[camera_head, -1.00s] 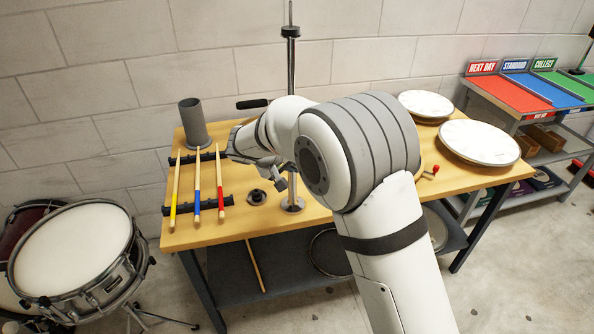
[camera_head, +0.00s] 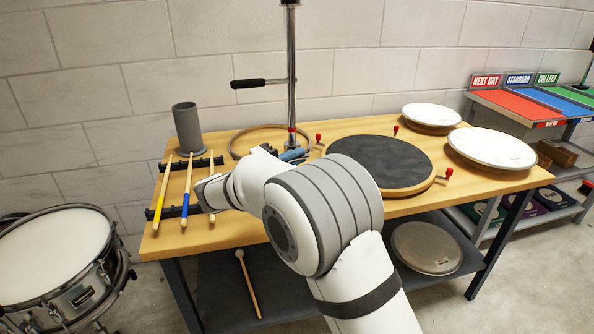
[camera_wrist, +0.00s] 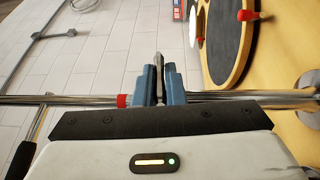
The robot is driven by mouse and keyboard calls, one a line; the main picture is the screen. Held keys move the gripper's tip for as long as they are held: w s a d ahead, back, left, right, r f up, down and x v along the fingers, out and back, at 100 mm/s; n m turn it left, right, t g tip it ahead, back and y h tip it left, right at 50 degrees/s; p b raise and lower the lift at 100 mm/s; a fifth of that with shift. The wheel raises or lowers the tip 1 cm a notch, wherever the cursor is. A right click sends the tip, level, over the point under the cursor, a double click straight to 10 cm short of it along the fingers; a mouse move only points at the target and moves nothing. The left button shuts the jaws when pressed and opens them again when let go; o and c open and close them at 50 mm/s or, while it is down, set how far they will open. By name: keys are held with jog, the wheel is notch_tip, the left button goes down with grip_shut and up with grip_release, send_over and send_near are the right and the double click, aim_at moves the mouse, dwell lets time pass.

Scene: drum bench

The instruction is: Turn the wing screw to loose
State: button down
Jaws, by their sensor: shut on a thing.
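The chrome post (camera_head: 292,75) stands upright at the back of the bench and carries a red collar (camera_head: 292,137). My gripper (camera_head: 292,154) is at the post just below this collar, partly hidden behind my arm. In the wrist view, my gripper's blue-grey fingers (camera_wrist: 161,82) are shut on the wing screw (camera_wrist: 157,66), a small grey metal piece showing between the tips. The post runs sideways across that view behind the fingers, and the red collar (camera_wrist: 123,101) is just left of them. The screw's thread and turn are hidden.
A black-handled lever (camera_head: 262,83) sticks out left from the post. A grey cup (camera_head: 187,130) and drumsticks (camera_head: 187,190) are on the left. A dark round pad (camera_head: 378,163) with red knobs and white drumheads (camera_head: 490,150) fill the right. A drum (camera_head: 50,260) stands front left.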

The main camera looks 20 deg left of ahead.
jog(key=n+t+h+b, duration=0.1)
jog(key=t, duration=0.1)
jog(key=n+t+b, duration=0.2)
jog(key=t, duration=0.1)
jog(key=shift+f+h+b, duration=0.3)
jog(key=shift+f+h, duration=0.1)
jog(key=shift+w+d+n+t+y+b, duration=0.1)
jog(key=shift+n+t+y+b, duration=0.35)
jog(key=shift+n+t, duration=0.85)
jog(key=shift+d+n+t+y+b, duration=0.15)
jog(key=shift+n+t+y, duration=0.4)
jog(key=shift+n+t, duration=0.75)
jog(key=shift+a+t, duration=0.1)
jog(key=shift+t, duration=0.2)
jog(key=c, duration=1.5)
grip_release()
jog(key=b+v, duration=0.7)
jog(key=b, duration=0.2)
jog(key=shift+s+f, duration=0.25)
jog(key=shift+f, duration=0.05)
jog(key=shift+a, duration=0.1)
